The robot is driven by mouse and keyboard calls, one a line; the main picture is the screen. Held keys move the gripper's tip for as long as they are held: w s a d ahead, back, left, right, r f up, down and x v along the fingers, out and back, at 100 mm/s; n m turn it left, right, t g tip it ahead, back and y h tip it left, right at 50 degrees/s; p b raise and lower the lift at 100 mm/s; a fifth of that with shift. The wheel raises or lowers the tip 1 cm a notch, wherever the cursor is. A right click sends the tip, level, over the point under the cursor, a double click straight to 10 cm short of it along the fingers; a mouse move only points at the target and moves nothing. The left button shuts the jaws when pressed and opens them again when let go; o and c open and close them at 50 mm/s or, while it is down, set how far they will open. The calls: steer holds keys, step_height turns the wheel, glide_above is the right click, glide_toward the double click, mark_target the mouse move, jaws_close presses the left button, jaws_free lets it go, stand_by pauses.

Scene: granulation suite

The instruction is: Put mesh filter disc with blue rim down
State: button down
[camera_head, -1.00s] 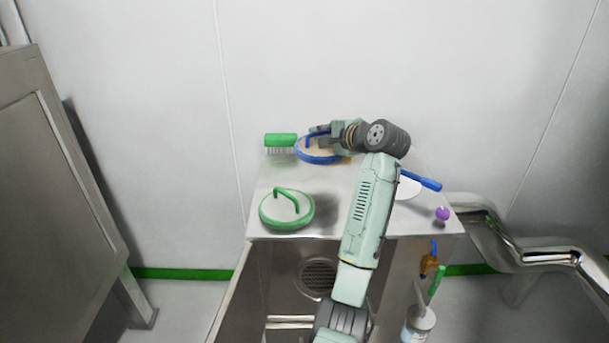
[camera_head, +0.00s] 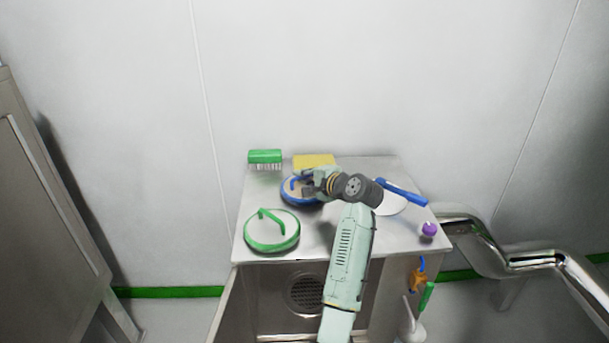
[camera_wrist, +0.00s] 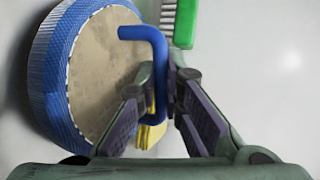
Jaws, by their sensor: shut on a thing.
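The mesh filter disc with blue rim (camera_head: 290,198) is at the middle of the steel worktop (camera_head: 318,240), close to its surface. Whether it touches the top I cannot tell. Its blue rim, tan face and bent blue handle fill the left of the wrist view (camera_wrist: 95,75). My gripper (camera_head: 309,184) is shut on the blue handle (camera_wrist: 155,60), with the handle between its dark finger pads. My gripper hides the disc's right side in the head view.
A green-rimmed disc with a handle (camera_head: 271,232) lies at the front left. A green brush (camera_head: 265,158) and yellow block (camera_head: 314,160) are at the back. A white round item (camera_head: 392,205), blue-handled tool (camera_head: 402,191) and purple ball (camera_head: 429,229) are at right.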

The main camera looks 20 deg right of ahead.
steer(key=shift+f, duration=0.15)
steer(key=c, duration=1.7)
jaws_free()
steer(key=b+v, duration=0.2)
steer(key=v, duration=1)
steer(key=shift+b, duration=0.35)
